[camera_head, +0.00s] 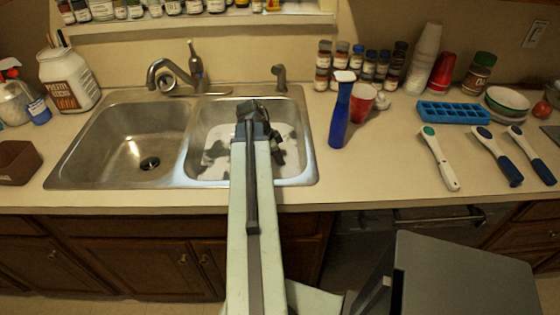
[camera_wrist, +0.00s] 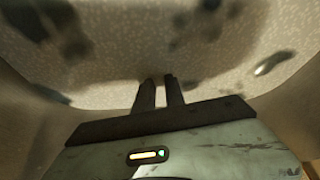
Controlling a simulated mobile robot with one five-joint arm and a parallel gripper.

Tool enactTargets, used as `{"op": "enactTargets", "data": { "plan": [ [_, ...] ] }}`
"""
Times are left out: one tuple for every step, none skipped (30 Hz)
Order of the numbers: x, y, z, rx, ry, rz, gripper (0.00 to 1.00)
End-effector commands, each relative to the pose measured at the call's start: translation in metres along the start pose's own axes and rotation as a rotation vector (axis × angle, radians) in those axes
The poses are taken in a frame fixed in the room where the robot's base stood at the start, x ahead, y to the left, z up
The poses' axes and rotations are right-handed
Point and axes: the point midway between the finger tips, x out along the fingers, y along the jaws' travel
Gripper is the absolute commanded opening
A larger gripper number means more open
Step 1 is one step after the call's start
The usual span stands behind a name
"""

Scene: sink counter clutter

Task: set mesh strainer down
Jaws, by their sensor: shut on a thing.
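My gripper (camera_head: 276,148) reaches down into the right sink basin (camera_head: 205,130) in the head view, largely behind my own arm. In the wrist view its two dark fingers (camera_wrist: 159,84) are close together, shut on a thin thing that barely shows. I take this to be the mesh strainer, but its mesh and rim cannot be made out in either view. Beyond the fingertips is a pale speckled surface (camera_wrist: 130,65) with dark blurred patches. How far the fingertips are from it I cannot tell.
The left basin (camera_head: 125,135) is empty. A blue ice tray (camera_head: 453,112) and several long-handled tools lie further right. The counter between bottle and tools is clear.

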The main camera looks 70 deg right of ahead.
Motion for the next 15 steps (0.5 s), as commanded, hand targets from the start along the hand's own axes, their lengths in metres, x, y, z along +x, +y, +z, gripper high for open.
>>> {"op": "enactTargets", "data": {
  "plan": [
    [0.0015, 0.0000, 0.0005, 0.000, 0.000, 0.000, 0.00],
    [0.0028, 0.0000, 0.0011, 0.000, 0.000, 0.000, 0.00],
    [0.0042, 0.0000, 0.0017, 0.000, 0.000, 0.000, 0.00],
    [0.0032, 0.0000, 0.0012, 0.000, 0.000, 0.000, 0.20],
    [0.0026, 0.0000, 0.0010, 0.000, 0.000, 0.000, 0.28],
    [0.0025, 0.0000, 0.0009, 0.000, 0.000, 0.000, 0.36],
    [0.0025, 0.0000, 0.0009, 0.000, 0.000, 0.000, 0.36],
    [0.0025, 0.0000, 0.0009, 0.000, 0.000, 0.000, 0.36],
    [0.0025, 0.0000, 0.0009, 0.000, 0.000, 0.000, 0.36],
    [0.0025, 0.0000, 0.0009, 0.000, 0.000, 0.000, 0.36],
    [0.0026, 0.0001, 0.0008, 0.000, 0.000, 0.000, 0.36],
    [0.0026, 0.0001, 0.0008, 0.000, 0.000, 0.000, 0.36],
    [0.0026, 0.0001, 0.0008, 0.000, 0.000, 0.000, 0.36],
    [0.0025, 0.0000, 0.0008, 0.000, 0.000, 0.000, 0.36],
    [0.0021, 0.0000, 0.0006, 0.000, 0.000, 0.000, 0.36]
  ]
}}
